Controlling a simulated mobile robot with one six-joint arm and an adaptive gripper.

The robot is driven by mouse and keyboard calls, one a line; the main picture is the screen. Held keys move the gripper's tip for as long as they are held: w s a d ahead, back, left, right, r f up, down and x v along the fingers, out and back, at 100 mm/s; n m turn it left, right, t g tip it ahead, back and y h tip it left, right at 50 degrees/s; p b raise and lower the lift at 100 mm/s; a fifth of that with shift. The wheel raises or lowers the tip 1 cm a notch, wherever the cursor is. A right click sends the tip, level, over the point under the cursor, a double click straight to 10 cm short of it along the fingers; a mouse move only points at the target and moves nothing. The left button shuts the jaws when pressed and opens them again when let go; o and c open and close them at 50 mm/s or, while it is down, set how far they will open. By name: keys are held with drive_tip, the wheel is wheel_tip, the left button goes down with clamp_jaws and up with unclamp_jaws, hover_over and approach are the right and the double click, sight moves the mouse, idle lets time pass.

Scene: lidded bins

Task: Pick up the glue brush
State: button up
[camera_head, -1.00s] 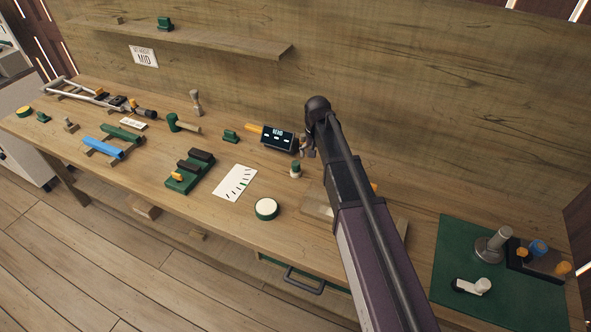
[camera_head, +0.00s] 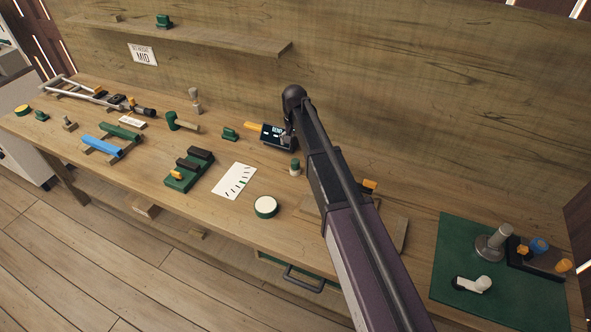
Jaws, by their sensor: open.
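I cannot pick out the glue brush with certainty. My gripper (camera_head: 289,139) is small and partly hidden by my own arm. It is open and overlaps the right part of a black display box (camera_head: 271,133); I cannot tell whether they touch. An orange handle-like piece (camera_head: 253,125) shows at the left of that box. A round white-topped tin (camera_head: 265,207) lies nearer the front edge.
A white marked card (camera_head: 233,181) and a green block with black pieces (camera_head: 189,170) lie left of the tin. A green mat (camera_head: 455,250) with metal fittings is at the right. A shelf (camera_head: 220,40) runs along the back wall. My arm hides part of the bench.

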sight(295, 168)
drive_tip(key=shift+f+b, duration=3.65)
drive_tip(key=shift+f, duration=0.25)
drive_tip(key=shift+w+d+f+b, duration=0.1)
drive_tip(key=shift+f+b, duration=2.5)
drive_tip(key=c, duration=1.3)
drive_tip(key=shift+c, duration=0.2)
drive_tip(key=shift+r, duration=0.25)
